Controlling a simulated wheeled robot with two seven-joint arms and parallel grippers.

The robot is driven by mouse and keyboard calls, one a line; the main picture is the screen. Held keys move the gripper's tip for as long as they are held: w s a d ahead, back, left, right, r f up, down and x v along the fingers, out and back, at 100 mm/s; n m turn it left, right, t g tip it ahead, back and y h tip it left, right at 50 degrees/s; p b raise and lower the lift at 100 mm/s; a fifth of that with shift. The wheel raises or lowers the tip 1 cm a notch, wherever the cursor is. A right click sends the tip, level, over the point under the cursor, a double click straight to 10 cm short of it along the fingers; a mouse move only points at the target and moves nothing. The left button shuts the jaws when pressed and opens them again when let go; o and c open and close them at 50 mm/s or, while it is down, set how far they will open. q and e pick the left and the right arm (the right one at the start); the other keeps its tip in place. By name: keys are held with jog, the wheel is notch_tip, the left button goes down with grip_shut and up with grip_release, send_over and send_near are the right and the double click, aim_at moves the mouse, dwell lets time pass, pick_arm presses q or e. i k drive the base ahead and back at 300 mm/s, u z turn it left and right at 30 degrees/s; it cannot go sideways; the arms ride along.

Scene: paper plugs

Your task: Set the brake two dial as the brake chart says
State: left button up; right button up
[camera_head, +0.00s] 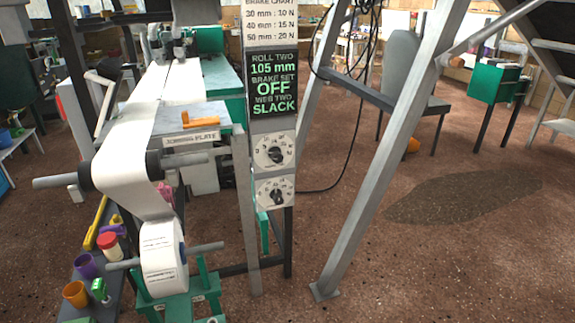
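The brake chart (271,20) is on a white panel at the top, cut by the frame edge. It reads 30 mm : 10 N, 40 mm : 15 N, 50 mm : 20 N. Below it a dark display (273,84) reads ROLL TWO 105 mm, BRAKE SET OFF, WEB TWO SLACK. Under that are an upper dial (273,151) and a lower dial (277,195), each with a dark knob. Their scale marks are too small to read surely, and I cannot tell which is brake two. Neither of my grippers is in view.
Left of the panel, a white paper web (128,145) runs down past a roller to a paper roll (164,262) on a rod. A grey slanted post (377,175) rises right of the panel. Floor farther right is largely clear.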

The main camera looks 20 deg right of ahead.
aim_at(274, 153)
jog(key=z, duration=0.05)
jog(key=i, duration=1.2)
jog(key=u, duration=0.6)
